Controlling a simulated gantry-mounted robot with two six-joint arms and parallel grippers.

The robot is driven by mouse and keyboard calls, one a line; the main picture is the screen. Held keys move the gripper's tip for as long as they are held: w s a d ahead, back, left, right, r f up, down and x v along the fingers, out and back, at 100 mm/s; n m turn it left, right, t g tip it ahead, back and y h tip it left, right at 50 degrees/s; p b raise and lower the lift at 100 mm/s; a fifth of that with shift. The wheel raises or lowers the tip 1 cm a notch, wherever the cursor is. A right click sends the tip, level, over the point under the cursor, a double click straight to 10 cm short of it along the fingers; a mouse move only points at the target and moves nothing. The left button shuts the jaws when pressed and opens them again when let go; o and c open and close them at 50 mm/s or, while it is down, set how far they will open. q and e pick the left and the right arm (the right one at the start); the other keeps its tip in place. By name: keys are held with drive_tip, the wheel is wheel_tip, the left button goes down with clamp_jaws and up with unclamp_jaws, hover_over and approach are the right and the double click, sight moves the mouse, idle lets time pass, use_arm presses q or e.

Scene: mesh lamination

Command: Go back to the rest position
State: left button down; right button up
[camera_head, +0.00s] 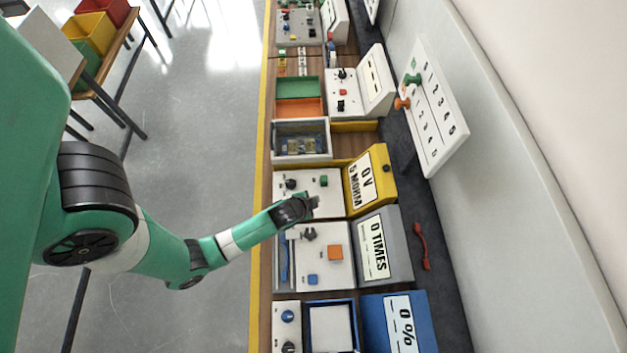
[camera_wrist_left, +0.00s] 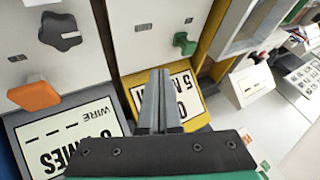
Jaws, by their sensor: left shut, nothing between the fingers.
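My left arm comes in from the left in the head view and reaches over the row of panels. My left gripper (camera_head: 314,202) is over the white panel (camera_head: 325,184) beside the yellow display box (camera_head: 385,192). In the left wrist view the gripper's fingers (camera_wrist_left: 160,75) are shut together with nothing between them. A green knob (camera_wrist_left: 185,43) is just beyond the fingertips. A dark knob (camera_wrist_left: 60,30) and an orange button (camera_wrist_left: 35,95) lie to the left of the fingers, apart from them. My right gripper is not in view.
The grey box (camera_head: 397,247) reads 0 TIMES and the blue box (camera_head: 428,318) reads 0 %. A red handle (camera_head: 421,247) lies on the dark strip. Green and orange trays (camera_head: 299,86) stand farther back. Bins stand on a bench (camera_head: 107,74) at upper left. The floor (camera_head: 195,130) between is clear.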

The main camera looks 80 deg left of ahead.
use_arm(q)
drive_tip(key=shift+s+d+r, duration=0.25)
drive_tip(key=shift+s+r, duration=0.05)
drive_tip(key=shift+r, duration=0.2)
